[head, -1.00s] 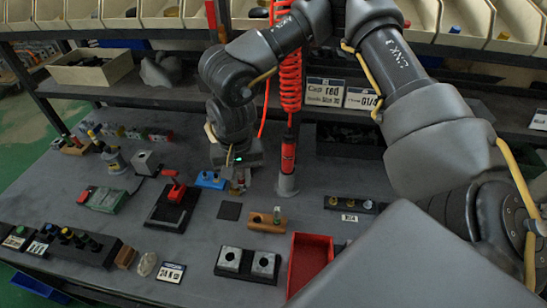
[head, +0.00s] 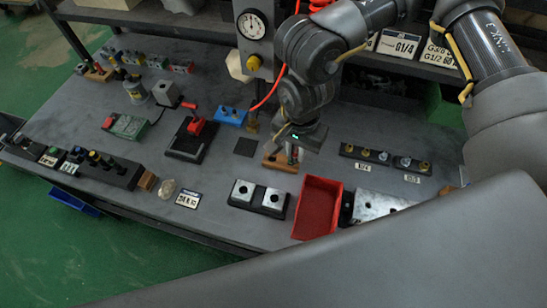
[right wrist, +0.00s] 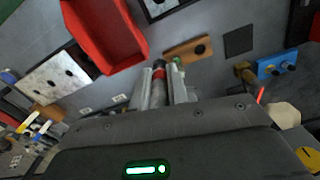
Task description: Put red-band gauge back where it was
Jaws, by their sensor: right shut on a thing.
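My right gripper (head: 292,155) is above the right part of a wooden block (head: 276,163) in the head view, hiding part of it. In the right wrist view, the gripper (right wrist: 160,88) is shut on the red-band gauge (right wrist: 159,72), a dark-tipped cylinder with a red band. The wooden block (right wrist: 183,53) lies beyond the fingertips, with one empty dark hole (right wrist: 200,49) showing. A green-topped piece (right wrist: 176,64) is beside the gauge, at the block's near end. I cannot tell whether the gauge touches the block. My left gripper is not in view.
Brass fittings on a rack (head: 383,157) stand right. A dial gauge (head: 251,25) rises behind.

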